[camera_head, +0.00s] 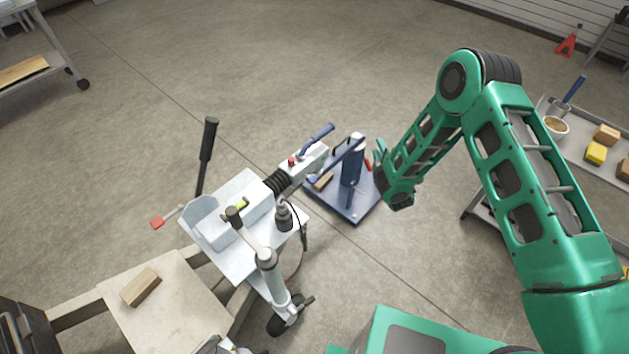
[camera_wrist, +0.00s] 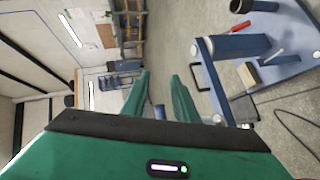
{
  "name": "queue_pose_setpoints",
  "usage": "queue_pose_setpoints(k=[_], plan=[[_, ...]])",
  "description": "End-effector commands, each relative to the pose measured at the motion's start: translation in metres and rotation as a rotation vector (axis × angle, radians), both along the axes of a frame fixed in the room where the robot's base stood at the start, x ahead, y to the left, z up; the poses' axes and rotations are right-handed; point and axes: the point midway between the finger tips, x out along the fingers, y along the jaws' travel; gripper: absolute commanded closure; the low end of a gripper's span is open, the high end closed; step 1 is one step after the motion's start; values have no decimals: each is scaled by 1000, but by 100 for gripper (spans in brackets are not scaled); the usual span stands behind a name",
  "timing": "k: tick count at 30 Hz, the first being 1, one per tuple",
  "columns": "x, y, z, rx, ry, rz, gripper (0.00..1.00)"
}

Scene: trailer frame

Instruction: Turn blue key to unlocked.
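My gripper (camera_head: 379,158) is raised at the right of the blue stand (camera_head: 352,168), apart from it as far as I can tell. In the wrist view its two green fingers (camera_wrist: 160,76) are spread with nothing between them. The stand also shows at the right of the wrist view (camera_wrist: 240,46). The grey-white trailer coupling (camera_head: 312,160) points toward the stand and carries a blue handle (camera_head: 317,138) and a red knob (camera_head: 292,161). I cannot make out a separate blue key or its turn position.
The stand's blue base plate (camera_head: 354,208) lies on the floor with a small wooden block (camera_head: 322,181). The white trailer deck (camera_head: 235,255), jockey wheel post (camera_head: 268,275) and upright black-gripped lever (camera_head: 208,140) are left. A grey cart (camera_head: 590,172) stands right.

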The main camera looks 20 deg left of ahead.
Motion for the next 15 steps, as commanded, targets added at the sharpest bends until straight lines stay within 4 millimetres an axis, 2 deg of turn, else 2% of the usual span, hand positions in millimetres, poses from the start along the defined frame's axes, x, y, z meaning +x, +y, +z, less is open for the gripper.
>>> queue_pose_setpoints(k=[1, 6, 9, 12, 15], plan=[[-19, 20, -22, -8, -27, 52, 74], [-85, 77, -70, -21, -152, 219, 74], [-125, 99, -92, -22, -218, 298, 74], [-156, 113, -107, -21, -271, 355, 74], [-177, 120, -116, -19, -306, 391, 74]])
